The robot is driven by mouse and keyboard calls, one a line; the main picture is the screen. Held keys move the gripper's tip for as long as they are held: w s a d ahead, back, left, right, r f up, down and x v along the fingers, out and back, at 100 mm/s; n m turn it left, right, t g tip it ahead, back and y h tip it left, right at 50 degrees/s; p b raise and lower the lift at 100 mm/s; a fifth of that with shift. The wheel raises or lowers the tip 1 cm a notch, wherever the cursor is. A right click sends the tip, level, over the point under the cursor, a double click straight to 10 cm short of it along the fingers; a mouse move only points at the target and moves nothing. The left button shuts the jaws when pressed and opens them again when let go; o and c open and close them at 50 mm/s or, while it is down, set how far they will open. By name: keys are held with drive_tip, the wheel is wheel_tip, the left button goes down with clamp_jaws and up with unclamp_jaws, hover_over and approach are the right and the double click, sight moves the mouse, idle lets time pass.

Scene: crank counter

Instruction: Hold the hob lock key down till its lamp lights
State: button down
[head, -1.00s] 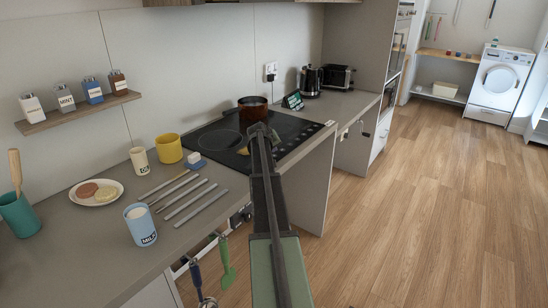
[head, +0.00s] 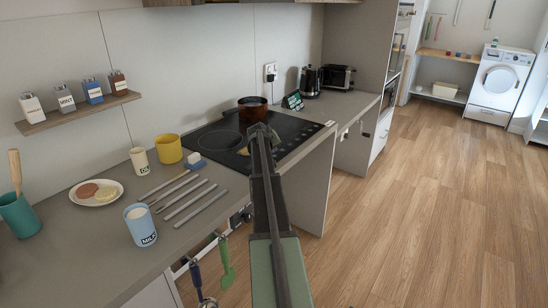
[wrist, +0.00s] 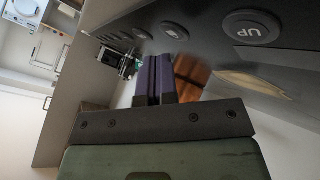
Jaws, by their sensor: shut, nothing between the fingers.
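The black hob (head: 222,133) is set in the counter, with a row of keys along its edge. In the wrist view, one round key carries a small pale symbol (wrist: 174,30) that is too small to read; I cannot tell if it is the lock key. A larger key beside it reads UP (wrist: 253,27). No lit lamp shows. My gripper (wrist: 154,62) is shut and empty, its tips close to the key row, below and left of the symbol key. I cannot tell whether they touch anything. In the head view my gripper (head: 260,130) is over the hob's front part and hides some of it.
A brown pot (head: 252,110) stands on the hob. A small dark-screened device (head: 293,100), a kettle (head: 311,82) and a toaster (head: 340,77) are behind it. Floor at right is clear.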

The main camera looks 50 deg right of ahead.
idle(0.4)
drive_tip(key=shift+f+b, duration=0.45)
drive_tip(key=shift+f+b, duration=0.3)
drive_tip(key=shift+b, duration=0.05)
drive_tip(key=shift+s+a+f, duration=0.15)
drive_tip(key=shift+f, duration=0.05)
idle(1.7)
drive_tip(key=shift+r, duration=0.1)
idle(0.8)
drive_tip(key=shift+d+r+p, duration=0.2)
drive_tip(key=shift+r+p, duration=0.4)
drive_tip(key=shift+r, duration=0.05)
drive_tip(key=shift+w, duration=0.2)
wheel_tip(320, 180, up, 5)
drive_tip(key=p, duration=0.5)
drive_tip(key=shift+r, duration=0.15)
